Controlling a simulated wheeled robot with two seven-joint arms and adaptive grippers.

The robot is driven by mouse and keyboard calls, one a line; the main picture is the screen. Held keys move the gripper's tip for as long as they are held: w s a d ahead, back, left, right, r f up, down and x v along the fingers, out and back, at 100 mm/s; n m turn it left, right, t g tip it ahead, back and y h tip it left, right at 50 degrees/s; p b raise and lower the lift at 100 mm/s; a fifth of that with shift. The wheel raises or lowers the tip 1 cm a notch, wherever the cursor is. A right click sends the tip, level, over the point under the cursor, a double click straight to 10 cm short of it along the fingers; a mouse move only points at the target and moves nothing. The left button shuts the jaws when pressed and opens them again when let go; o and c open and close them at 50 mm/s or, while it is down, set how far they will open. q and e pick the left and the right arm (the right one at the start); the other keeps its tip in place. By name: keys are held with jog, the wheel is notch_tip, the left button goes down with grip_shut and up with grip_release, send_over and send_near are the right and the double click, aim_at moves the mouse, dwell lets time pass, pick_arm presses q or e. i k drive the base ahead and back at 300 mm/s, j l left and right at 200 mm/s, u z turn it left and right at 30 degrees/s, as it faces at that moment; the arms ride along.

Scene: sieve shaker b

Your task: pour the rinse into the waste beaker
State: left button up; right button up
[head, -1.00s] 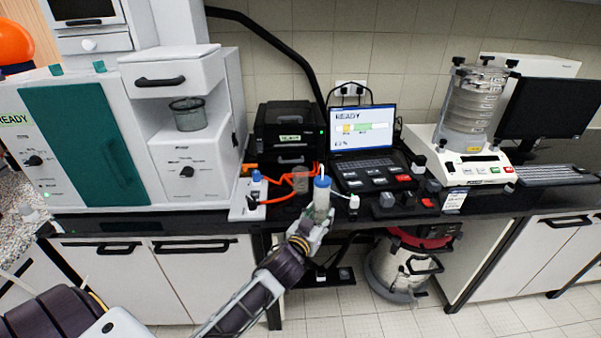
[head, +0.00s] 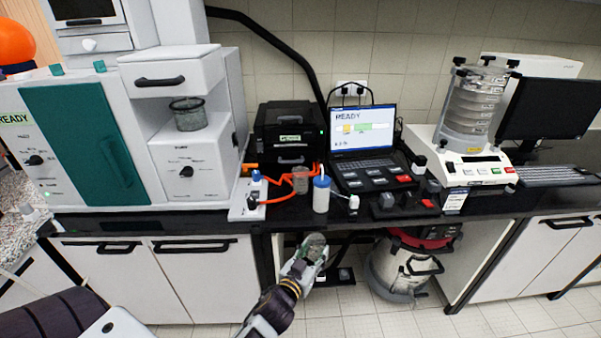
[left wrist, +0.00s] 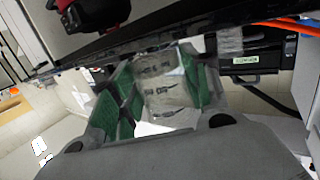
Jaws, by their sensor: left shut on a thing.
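My left gripper (head: 314,246) is shut on a small clear beaker (left wrist: 165,85) with dark markings, in front of and below the counter's front edge. In the left wrist view the beaker sits between the green finger pads; I cannot tell how much liquid is in it. Another clear beaker (head: 300,181) stands on the counter by the orange tubing, and seems to show in the left wrist view (left wrist: 230,42). Which one is the waste beaker is not marked. A white bottle with a blue cap (head: 321,194) stands upright to its right. My right gripper is out of view.
A laptop (head: 362,130) and control pad stand behind the bottle. A white pump-like block (head: 246,202) with orange tubing is to the left. A grey container (head: 187,114) sits on the white machine. A sieve shaker (head: 470,110) is at right. A vacuum (head: 400,268) stands under the counter.

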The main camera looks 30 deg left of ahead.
aim_at(299, 174)
jog(key=i+l+u, duration=0.15)
jog(key=l, duration=0.2)
jog(key=i+l+u, duration=0.15)
jog(key=l, duration=0.2)
jog(key=i+l+u, duration=0.15)
jog(key=l, duration=0.25)
jog(key=i+l+u, duration=0.15)
jog(key=l, duration=0.25)
